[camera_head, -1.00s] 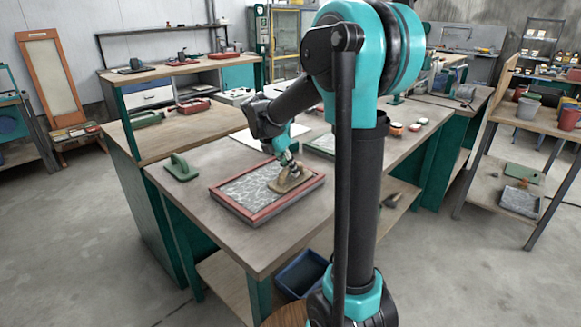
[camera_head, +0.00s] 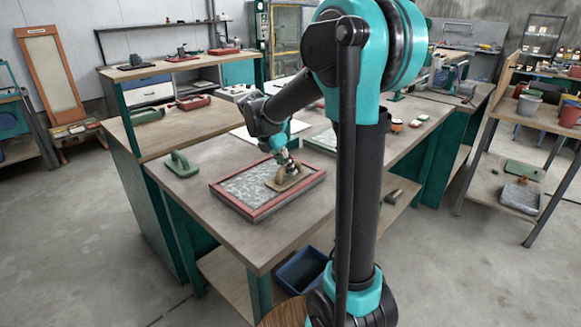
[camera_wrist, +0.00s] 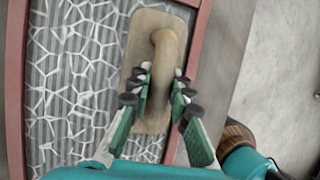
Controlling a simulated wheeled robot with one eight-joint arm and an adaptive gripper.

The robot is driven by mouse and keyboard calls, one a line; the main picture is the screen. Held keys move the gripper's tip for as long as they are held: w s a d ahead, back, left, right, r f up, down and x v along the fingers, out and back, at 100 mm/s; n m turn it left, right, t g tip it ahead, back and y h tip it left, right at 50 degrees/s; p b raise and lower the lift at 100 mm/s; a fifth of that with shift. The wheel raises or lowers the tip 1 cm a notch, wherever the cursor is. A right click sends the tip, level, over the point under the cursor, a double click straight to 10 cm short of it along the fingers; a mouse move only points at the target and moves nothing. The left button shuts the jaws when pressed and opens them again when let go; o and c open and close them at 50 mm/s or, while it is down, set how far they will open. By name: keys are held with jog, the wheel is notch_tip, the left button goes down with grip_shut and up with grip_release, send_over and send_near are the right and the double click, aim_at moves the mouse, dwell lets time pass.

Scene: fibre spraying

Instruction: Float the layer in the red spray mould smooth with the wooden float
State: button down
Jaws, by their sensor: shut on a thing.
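The red spray mould (camera_head: 258,215) lies flat on the near workbench, and its red rim also shows in the wrist view (camera_wrist: 15,90). Inside it is a grey layer (camera_head: 245,185) crossed by a net of whitish lines, clear in the wrist view (camera_wrist: 75,80). The wooden float (camera_head: 283,187) rests on or just above the layer at the mould's right side; I cannot tell if it touches. My gripper (camera_wrist: 160,85) is shut on the float's handle (camera_wrist: 165,50), with the green fingers on either side of it. The layer under the float is hidden.
A white sheet (camera_head: 262,132) and a green-rimmed mould (camera_head: 322,140) lie behind. A blue bin (camera_head: 302,270) is below the bench. The bench front left of the mould is clear.

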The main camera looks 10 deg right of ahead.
aim_at(278, 172)
jog(key=shift+s+a+f, duration=0.1)
jog(key=shift+s+a, duration=0.6)
jog(key=shift+a, duration=0.25)
jog(key=shift+s+a+f, duration=0.1)
jog(key=shift+s+a, duration=0.55)
jog(key=shift+a, duration=0.3)
jog(key=shift+s+a+r, duration=0.1)
jog(key=shift+s+a, duration=0.4)
jog(key=shift+a, duration=0.3)
jog(key=shift+s+a+r, duration=0.1)
jog(key=shift+s+a, duration=0.45)
jog(key=shift+a, duration=0.25)
jog(key=shift+s+a, duration=0.5)
jog(key=shift+a, duration=0.3)
jog(key=shift+w+d+f, duration=0.1)
jog(key=shift+w+d, duration=0.45)
jog(key=shift+d, duration=0.3)
jog(key=shift+w+d, duration=0.55)
jog(key=shift+d, duration=0.25)
jog(key=shift+w+d, duration=0.7)
jog(key=shift+d, duration=0.4)
jog(key=shift+w+d, duration=0.75)
jog(key=shift+d, duration=0.3)
jog(key=shift+w+d, duration=0.7)
jog(key=shift+d, duration=0.4)
jog(key=shift+r, duration=0.2)
jog(key=shift+r, duration=3.4)
